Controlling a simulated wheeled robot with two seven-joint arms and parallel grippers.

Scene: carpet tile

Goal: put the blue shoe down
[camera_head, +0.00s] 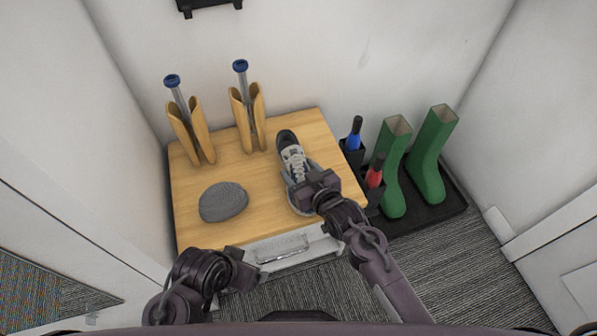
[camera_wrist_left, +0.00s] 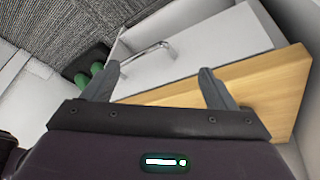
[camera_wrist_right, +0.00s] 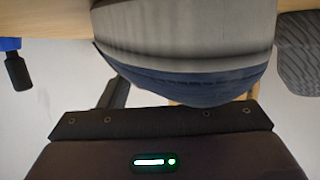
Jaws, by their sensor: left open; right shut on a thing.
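The blue shoe (camera_head: 291,158), dark blue and grey with pale laces, is at the right part of the wooden cabinet top (camera_head: 220,170), its toe toward the wall. My right gripper (camera_head: 312,190) is shut on its near end. In the right wrist view the shoe's blue and grey end (camera_wrist_right: 190,75) fills the middle and hides most of the fingers. I cannot tell whether the sole touches the wood. My left gripper (camera_head: 238,262) is open and empty in front of the cabinet's near left edge; its two spread fingers show in the left wrist view (camera_wrist_left: 158,88).
A grey ribbed object (camera_head: 223,202) lies left of the shoe. Two wooden boot-shaped holders (camera_head: 184,130) (camera_head: 248,115) with blue-topped rods stand behind. Green boots (camera_head: 433,150) stand on a black tray (camera_head: 440,212) at right, beside blue and red-handled items (camera_head: 355,135) (camera_head: 375,172). A drawer handle (camera_head: 283,249) faces front.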

